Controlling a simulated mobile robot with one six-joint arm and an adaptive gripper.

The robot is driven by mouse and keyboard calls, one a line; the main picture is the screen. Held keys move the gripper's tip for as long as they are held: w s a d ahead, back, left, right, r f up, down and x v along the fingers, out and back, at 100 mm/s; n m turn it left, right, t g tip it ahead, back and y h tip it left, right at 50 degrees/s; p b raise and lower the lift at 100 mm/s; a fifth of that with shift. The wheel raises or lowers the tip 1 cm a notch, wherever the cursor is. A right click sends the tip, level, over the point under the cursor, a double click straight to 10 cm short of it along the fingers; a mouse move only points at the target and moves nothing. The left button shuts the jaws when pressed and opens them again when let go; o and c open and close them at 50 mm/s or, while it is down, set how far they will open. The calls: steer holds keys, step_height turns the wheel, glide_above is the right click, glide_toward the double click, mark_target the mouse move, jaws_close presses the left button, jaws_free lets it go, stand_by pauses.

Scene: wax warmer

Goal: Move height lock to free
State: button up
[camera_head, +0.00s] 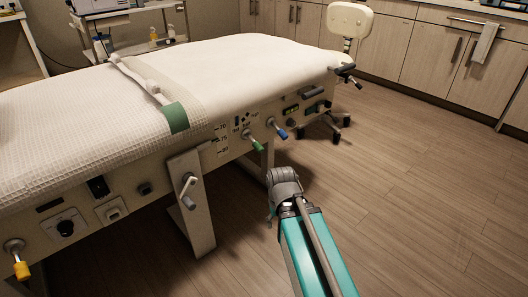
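A padded treatment bed (240,60) carries several controls on its side panel. A green-tipped lever (257,145) and a blue-tipped lever (281,132) stick out near small markings too small to read. A silver handle (187,190) is on the bed's leg plate, and a yellow-tipped lever (21,268) is at the far left. I cannot read which control is the height lock or its setting. My gripper (274,207) is at the end of my teal arm, in front of and below the green and blue levers, apart from them. Its fingers are mostly hidden.
The wooden floor (400,200) is clear to the right. A wheeled stool (347,25) stands behind the bed's right end. Cabinets (420,50) line the back wall. A dark-gripped lever (347,70) juts from the bed's right corner. A trolley (130,45) stands behind the bed.

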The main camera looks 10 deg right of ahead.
step_height(320, 180, up, 13)
steer(key=p, duration=1.2)
steer(key=shift+p, duration=0.4)
steer(key=shift+c, duration=0.8)
steer(key=shift+d, duration=0.15)
